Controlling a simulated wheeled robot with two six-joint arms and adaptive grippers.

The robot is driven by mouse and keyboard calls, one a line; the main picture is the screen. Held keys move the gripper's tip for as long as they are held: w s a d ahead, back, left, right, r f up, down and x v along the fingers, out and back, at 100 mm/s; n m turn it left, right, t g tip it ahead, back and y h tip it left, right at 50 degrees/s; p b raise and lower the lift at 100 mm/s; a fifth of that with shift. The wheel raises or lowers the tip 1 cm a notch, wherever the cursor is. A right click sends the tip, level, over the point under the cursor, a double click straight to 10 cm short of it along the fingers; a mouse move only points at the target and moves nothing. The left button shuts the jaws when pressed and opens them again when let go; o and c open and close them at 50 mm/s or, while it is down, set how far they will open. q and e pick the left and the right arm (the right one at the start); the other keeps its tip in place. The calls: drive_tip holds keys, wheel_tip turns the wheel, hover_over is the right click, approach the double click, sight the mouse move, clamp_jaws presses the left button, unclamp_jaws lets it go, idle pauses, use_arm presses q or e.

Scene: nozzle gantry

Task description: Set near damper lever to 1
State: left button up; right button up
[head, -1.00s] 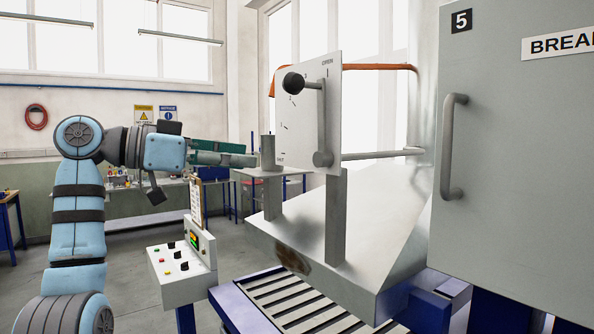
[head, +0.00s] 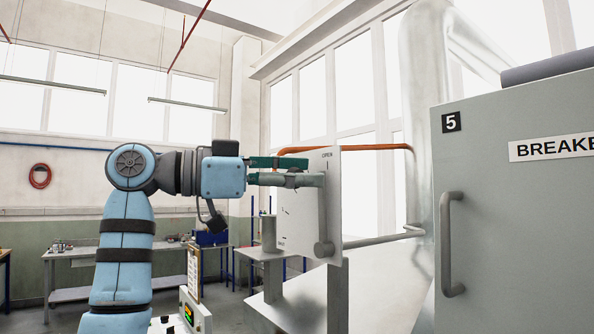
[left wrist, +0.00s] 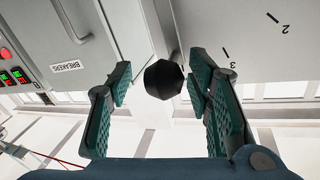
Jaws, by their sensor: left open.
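The damper lever (head: 322,215) stands on a pale dial plate (head: 297,225) marked OPEN at the top. It runs up from a round grey pivot (head: 323,249). Its dark knob (left wrist: 164,80) shows in the left wrist view, between the two green-padded fingers, with a gap on each side. My left gripper (head: 300,172) is open at the upper part of the plate and hides the knob in the head view. Dial numbers 2 and 3 show upside down in the left wrist view. My right gripper is not in view.
The grey breakers cabinet (head: 520,220), numbered 5, with a vertical handle, stands at the right. A rod (head: 385,237) and an orange pipe (head: 375,148) run behind the plate. A control box (head: 197,310) is at the lower left. Benches line the back wall.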

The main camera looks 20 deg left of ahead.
use_arm(q)
drive_tip(key=shift+w+a+f, duration=0.1)
drive_tip(key=shift+a, duration=0.05)
drive_tip(key=shift+c, duration=0.2)
drive_tip(key=shift+w, duration=0.1)
clamp_jaws()
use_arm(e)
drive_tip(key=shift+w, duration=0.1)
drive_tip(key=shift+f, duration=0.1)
